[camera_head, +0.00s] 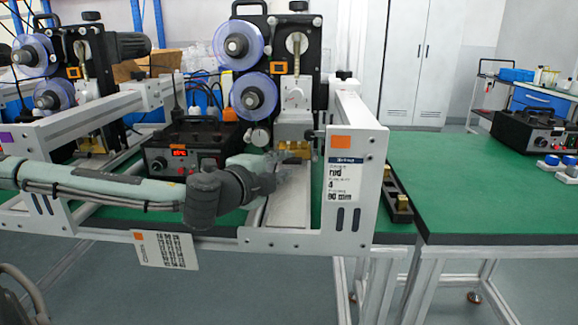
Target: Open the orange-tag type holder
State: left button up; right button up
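The coder with the orange tag (341,142) on its white side plate stands at the centre of the green table. Its type holder, a small brass-coloured block (294,147), sits low under the black head with the blue-purple reels. My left gripper (280,172) comes in from the left, with its fingertips close in front of and just below the brass block. Whether they touch it is not clear. The fingers are small and grey against the grey frame, so their opening cannot be told. My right gripper is out of view.
A second coder with a purple tag (7,138) stands at the left. A black control box (190,145) sits behind my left arm. A black rail with brass blocks (398,195) lies right of the side plate. The right table (455,190) is mostly clear.

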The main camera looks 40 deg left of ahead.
aim_at(290, 162)
pick_arm(q)
jog(key=shift+w+a, duration=0.15)
jog(key=shift+w, duration=0.35)
jog(key=shift+w+a, duration=0.1)
jog(key=shift+w, duration=0.2)
jog(key=shift+p+x, duration=0.3)
jog(key=shift+x, duration=0.5)
jog(key=shift+f, duration=0.1)
grip_shut()
